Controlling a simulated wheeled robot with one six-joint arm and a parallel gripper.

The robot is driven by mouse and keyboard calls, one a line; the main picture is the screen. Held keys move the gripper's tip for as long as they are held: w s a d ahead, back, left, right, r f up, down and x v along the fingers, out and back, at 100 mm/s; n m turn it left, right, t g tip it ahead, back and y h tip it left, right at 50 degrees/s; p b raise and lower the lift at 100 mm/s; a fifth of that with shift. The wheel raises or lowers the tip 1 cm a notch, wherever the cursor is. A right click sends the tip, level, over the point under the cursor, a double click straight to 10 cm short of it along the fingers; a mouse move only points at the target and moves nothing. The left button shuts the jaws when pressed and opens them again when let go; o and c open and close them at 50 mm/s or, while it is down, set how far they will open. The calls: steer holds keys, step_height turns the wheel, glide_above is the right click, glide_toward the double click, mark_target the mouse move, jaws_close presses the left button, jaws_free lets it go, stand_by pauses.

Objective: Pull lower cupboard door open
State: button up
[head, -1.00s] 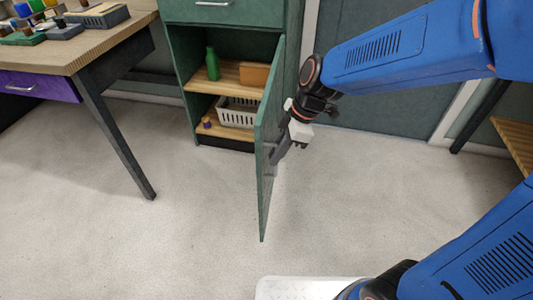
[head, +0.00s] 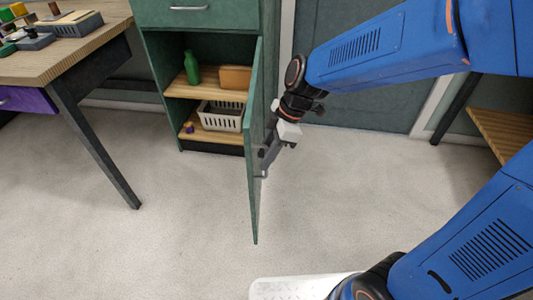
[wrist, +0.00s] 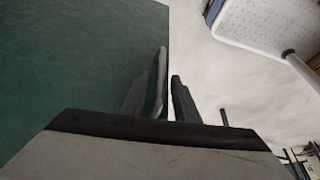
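The lower cupboard door (head: 252,150) is green and stands wide open, seen almost edge-on in the head view. In the wrist view its green face (wrist: 80,70) fills the left side. A grey bar handle (wrist: 161,80) is on its outer face, and its lower end shows in the head view (head: 264,174). My gripper (head: 266,158) is at the handle, on the right side of the door. The exact contact is hard to see.
The green cupboard (head: 155,75) is open, with a green bottle (head: 192,68), a brown box (head: 235,77) and a white basket (head: 221,116) on its shelves. A table (head: 75,55) with a dark leg stands at left. The floor (head: 180,225) left of the door is clear.

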steer(key=shift+r, duration=0.1)
steer(key=s+v, duration=0.1)
steer(key=v, duration=1.6)
steer(key=shift+w, duration=0.45)
steer(key=shift+r, duration=0.15)
